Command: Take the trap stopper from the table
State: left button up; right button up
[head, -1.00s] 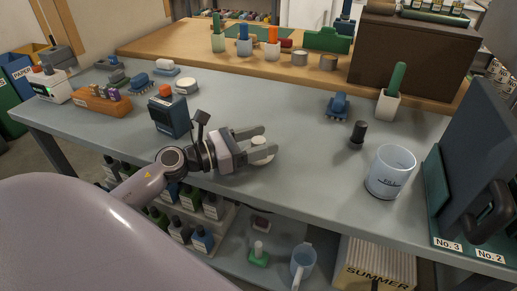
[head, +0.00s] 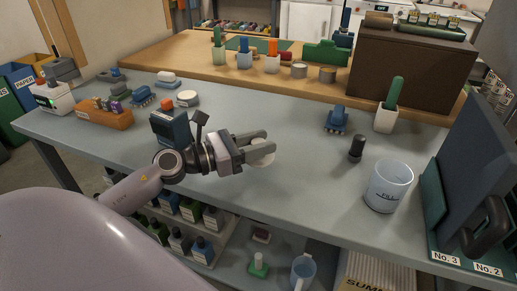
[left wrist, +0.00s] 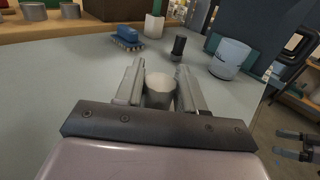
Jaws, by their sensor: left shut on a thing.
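The trap stopper, a pale, round, short cylinder (head: 263,161), is between the two fingers of my left gripper (head: 262,146) over the front middle of the grey table (head: 300,190). In the left wrist view the stopper (left wrist: 160,88) sits between both fingertips, and the left gripper (left wrist: 160,85) is shut on it. It appears held a little above the table top; its underside is hidden. My right gripper (left wrist: 294,146) shows at the right edge of the left wrist view, its fingers apart and empty. It is not in the head view.
A black cylinder (head: 357,148), a clear beaker (head: 388,187) and a blue brush (head: 337,119) stand right of the gripper. A dark blue box (head: 170,129) stands close behind the left arm. Dark upright panels (head: 482,160) close the right end. Table between gripper and beaker is clear.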

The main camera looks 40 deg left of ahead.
aim_at(259, 142)
pick_arm(q)
notch_tip(259, 142, up, 9)
jog(key=p, duration=0.3)
jog(key=shift+f+p, duration=0.1)
jog(key=shift+p, duration=0.3)
notch_tip(259, 142, up, 8)
jog(key=p, duration=0.4)
jog(key=shift+p, duration=0.3)
